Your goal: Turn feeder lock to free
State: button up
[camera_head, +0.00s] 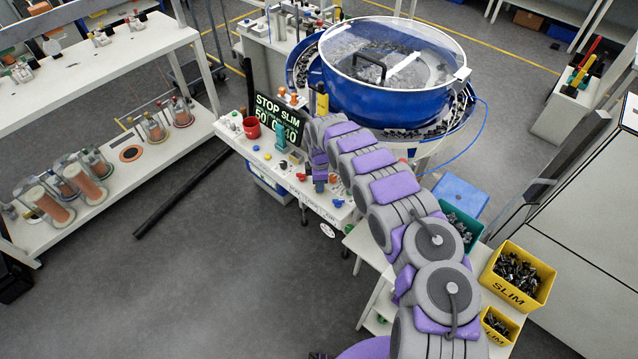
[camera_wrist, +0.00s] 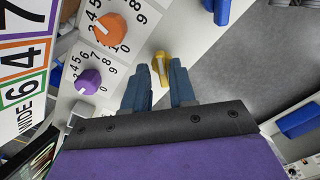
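In the wrist view a yellow knob (camera_wrist: 160,66) with a pale raised bar stands on the white panel (camera_wrist: 110,88), between and just beyond my fingertips. It may be the feeder lock; no label on it is readable. My gripper (camera_wrist: 159,76) is open, its blue-grey fingers apart on either side of the knob; I cannot tell if they touch it. In the head view my gripper (camera_head: 319,184) points down at the control panel (camera_head: 285,167), and the arm and gripper hide part of it. The blue feeder bowl (camera_head: 345,88) with a clear lid stands behind.
An orange dial (camera_wrist: 110,29) and a purple dial (camera_wrist: 88,81), both with numbered scales, sit left of the yellow knob. A red cup (camera_head: 252,127) stands on the panel. Yellow bins (camera_head: 517,274) of parts stand at right.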

jog(key=shift+o, duration=0.8)
notch_tip(320, 180, up, 17)
jog(key=shift+r+p, duration=0.2)
jog(key=shift+p, duration=0.1)
